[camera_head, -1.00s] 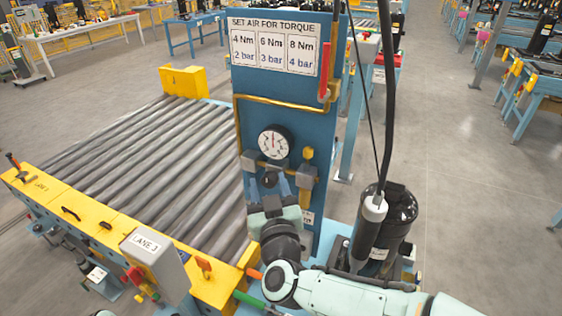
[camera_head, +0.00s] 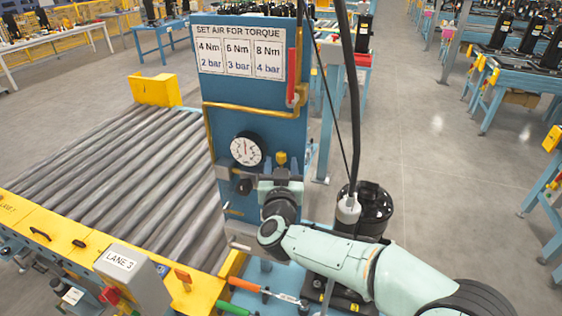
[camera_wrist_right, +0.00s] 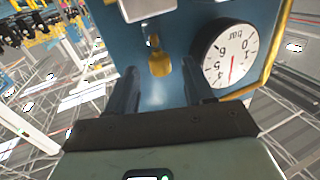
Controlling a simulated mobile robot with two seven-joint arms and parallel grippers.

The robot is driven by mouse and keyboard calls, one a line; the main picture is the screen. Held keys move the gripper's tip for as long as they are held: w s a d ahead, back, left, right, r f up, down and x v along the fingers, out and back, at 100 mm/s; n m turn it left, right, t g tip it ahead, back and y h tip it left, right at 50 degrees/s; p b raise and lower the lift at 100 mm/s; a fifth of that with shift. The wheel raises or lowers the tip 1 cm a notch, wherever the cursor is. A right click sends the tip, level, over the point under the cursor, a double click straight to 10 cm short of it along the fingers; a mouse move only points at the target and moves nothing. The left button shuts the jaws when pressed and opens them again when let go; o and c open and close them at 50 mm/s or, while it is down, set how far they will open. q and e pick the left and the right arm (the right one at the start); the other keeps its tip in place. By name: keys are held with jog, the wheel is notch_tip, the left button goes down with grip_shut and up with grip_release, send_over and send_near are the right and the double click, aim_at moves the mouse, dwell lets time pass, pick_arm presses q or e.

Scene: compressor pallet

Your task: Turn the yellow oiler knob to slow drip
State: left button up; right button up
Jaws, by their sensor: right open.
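The yellow oiler knob (camera_head: 281,158) is on the blue panel (camera_head: 226,112), right of the round gauge (camera_head: 247,149). In the right wrist view the knob (camera_wrist_right: 159,64) is a small yellow piece between the two dark fingers, showing upside down beside the gauge (camera_wrist_right: 229,57). My right gripper (camera_head: 281,173) is at the oiler, just below the knob in the head view. Its fingers (camera_wrist_right: 160,82) are open, one on each side, with visible gaps to the knob. The gripper hides the lower part of the oiler in the head view. My left gripper is out of view.
A torque sign (camera_head: 240,48) and a red handle (camera_head: 292,77) are on the upper panel. A yellow pipe (camera_head: 207,125) runs along its left part. A roller conveyor (camera_head: 120,170) lies at left, a black cylinder (camera_head: 372,212) at right. Open floor (camera_head: 430,150) lies beyond.

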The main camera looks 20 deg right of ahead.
jog(key=shift+w+d, duration=0.2)
jog(key=shift+w, duration=0.5)
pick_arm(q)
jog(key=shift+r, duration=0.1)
pick_arm(e)
grip_shut()
jog(key=shift+a+r+m+h+p, duration=0.15)
jog(key=shift+m+h+p, duration=0.2)
jog(key=shift+p, duration=0.25)
jog(key=m+g+h+p, duration=0.1)
jog(key=m+h+p, duration=0.1)
jog(key=m+g+h+p, duration=0.2)
jog(key=h, duration=0.1)
jog(key=w+a+m+g+h+p, duration=0.1)
jog(key=m+g+h+p, duration=0.1)
jog(key=shift+r+h+p, duration=0.1)
jog(key=shift+h+p, duration=0.2)
jog(key=shift+h, duration=0.05)
pick_arm(q)
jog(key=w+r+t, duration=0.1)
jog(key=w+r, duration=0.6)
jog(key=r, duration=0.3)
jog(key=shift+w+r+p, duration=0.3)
jog(key=shift+p, duration=0.1)
pick_arm(e)
jog(key=shift+a+m+g+h, duration=0.1)
jog(key=shift+m+g+h, duration=0.4)
jog(key=shift+g, duration=0.3)
jog(key=shift+f, duration=0.2)
